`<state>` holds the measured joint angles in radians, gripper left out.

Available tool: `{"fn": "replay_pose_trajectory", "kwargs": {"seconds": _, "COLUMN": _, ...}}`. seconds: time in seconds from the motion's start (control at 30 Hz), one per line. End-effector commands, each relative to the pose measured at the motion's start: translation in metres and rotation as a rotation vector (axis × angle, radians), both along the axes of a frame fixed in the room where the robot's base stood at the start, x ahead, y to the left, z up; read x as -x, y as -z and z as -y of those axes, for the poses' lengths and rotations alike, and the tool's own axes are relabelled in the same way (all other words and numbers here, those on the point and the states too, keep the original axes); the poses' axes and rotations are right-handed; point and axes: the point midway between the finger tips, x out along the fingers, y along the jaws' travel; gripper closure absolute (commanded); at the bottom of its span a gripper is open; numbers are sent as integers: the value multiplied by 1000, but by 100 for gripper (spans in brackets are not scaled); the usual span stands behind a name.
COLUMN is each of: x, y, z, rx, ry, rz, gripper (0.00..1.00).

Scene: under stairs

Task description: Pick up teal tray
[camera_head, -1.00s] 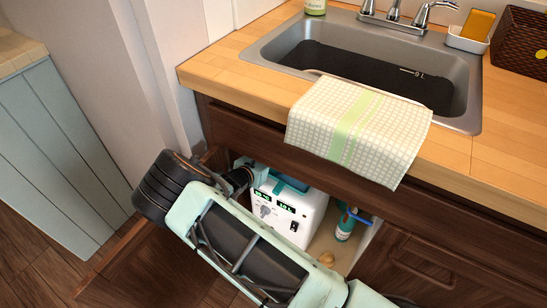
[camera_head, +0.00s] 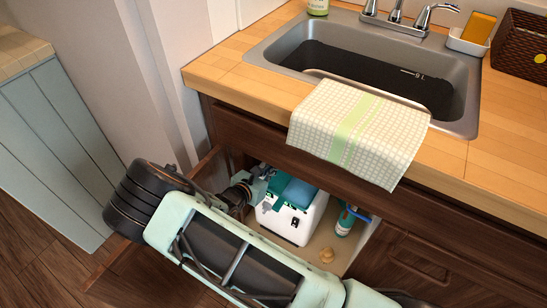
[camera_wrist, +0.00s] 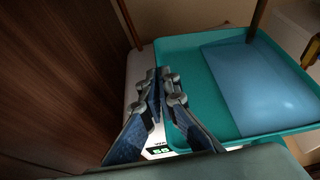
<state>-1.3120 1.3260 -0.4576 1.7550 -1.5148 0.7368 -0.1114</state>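The teal tray (camera_head: 297,192) is inside the open cabinet under the sink, over the white appliance (camera_head: 285,222). In the wrist view the tray (camera_wrist: 190,60) fills the right half, with a flat blue panel (camera_wrist: 262,88) lying in it. My gripper (camera_wrist: 157,76) is at the tray's left rim, its fingertips close together with the rim between them. In the head view my gripper (camera_head: 266,180) is at the tray's left side, partly hidden by my arm. The tray's far side is partly hidden by the counter.
A bottle with a teal label (camera_head: 345,221) stands right of the appliance, and a small tan object (camera_head: 327,255) lies on the cabinet floor. The counter edge and a checked towel (camera_head: 360,130) hang above. The open cabinet door (camera_head: 150,275) is below my arm.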

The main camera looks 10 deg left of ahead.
Motion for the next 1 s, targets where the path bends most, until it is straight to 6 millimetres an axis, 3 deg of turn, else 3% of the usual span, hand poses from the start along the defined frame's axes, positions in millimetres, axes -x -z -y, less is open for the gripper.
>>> {"fn": "replay_pose_trajectory", "kwargs": {"seconds": 0.5, "x": 68, "y": -1, "z": 5, "rx": 1, "ry": -2, "rz": -1, "gripper": 100}}
{"fn": "replay_pose_trajectory", "kwargs": {"seconds": 1.0, "x": 97, "y": -1, "z": 8, "rx": 1, "ry": 1, "rz": 1, "gripper": 100}}
